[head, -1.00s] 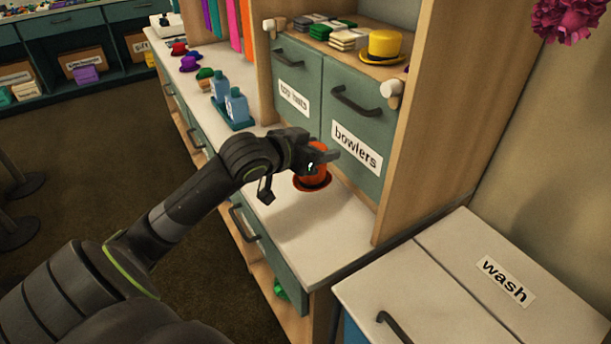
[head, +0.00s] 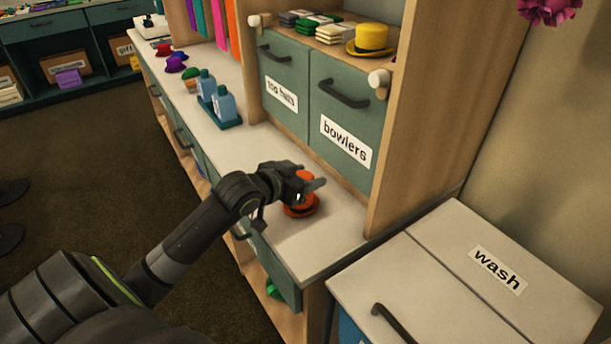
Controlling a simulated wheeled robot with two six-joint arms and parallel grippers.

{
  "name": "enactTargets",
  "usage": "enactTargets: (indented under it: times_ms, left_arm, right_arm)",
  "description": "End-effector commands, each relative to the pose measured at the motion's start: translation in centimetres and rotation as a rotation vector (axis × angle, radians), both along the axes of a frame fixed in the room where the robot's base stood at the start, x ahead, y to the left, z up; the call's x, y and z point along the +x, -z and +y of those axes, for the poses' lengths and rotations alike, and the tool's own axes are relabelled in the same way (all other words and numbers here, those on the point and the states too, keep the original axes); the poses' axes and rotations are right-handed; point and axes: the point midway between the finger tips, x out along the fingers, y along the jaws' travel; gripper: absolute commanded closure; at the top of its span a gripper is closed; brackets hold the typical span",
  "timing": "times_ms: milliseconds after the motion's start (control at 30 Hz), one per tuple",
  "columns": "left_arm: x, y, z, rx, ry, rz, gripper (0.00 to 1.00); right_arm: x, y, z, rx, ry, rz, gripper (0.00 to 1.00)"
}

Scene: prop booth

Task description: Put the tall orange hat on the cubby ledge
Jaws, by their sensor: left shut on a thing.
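The orange hat (head: 303,208), with a dark band and a round brim, is upright low over the white counter in front of the cubby doors. My left gripper (head: 308,186) is shut on its upper part and hides some of the crown. I cannot tell whether the brim touches the counter. The white counter ledge (head: 310,250) runs below the green doors, labelled "top hats" (head: 282,94) and "bowlers" (head: 346,141). A wooden shelf above them holds a yellow hat (head: 371,38). My right gripper is not in view.
Blue bottles (head: 224,104) on a blue tray and several small hats (head: 175,63) stand further back on the counter. A wooden side panel (head: 420,130) bounds the cubby at right. A white-topped unit marked "wash" (head: 497,270) is at the lower right. Counter around the hat is clear.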

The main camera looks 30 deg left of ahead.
Motion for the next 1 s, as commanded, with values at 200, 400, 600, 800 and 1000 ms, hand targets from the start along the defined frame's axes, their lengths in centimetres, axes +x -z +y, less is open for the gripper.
enactTargets:
  times_ms: [200,400,600,800,1000]
  left_arm:
    - [0.0,0.1,0.0,0.000,0.000,0.001,0.28]
    - [0.0,0.1,0.0,0.000,0.000,0.000,0.28]
    - [-0.7,-0.5,0.2,0.005,0.000,0.001,0.28]
    - [-3.7,-1.8,0.7,0.009,0.001,0.002,0.28]
    - [-7.0,-3.2,1.3,0.007,-0.001,0.004,0.28]
  right_arm:
    - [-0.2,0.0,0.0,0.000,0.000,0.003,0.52]
    - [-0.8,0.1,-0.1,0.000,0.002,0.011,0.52]
    - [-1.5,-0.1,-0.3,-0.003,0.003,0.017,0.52]
    - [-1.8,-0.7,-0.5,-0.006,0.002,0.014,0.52]
    - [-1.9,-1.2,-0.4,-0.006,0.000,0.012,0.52]
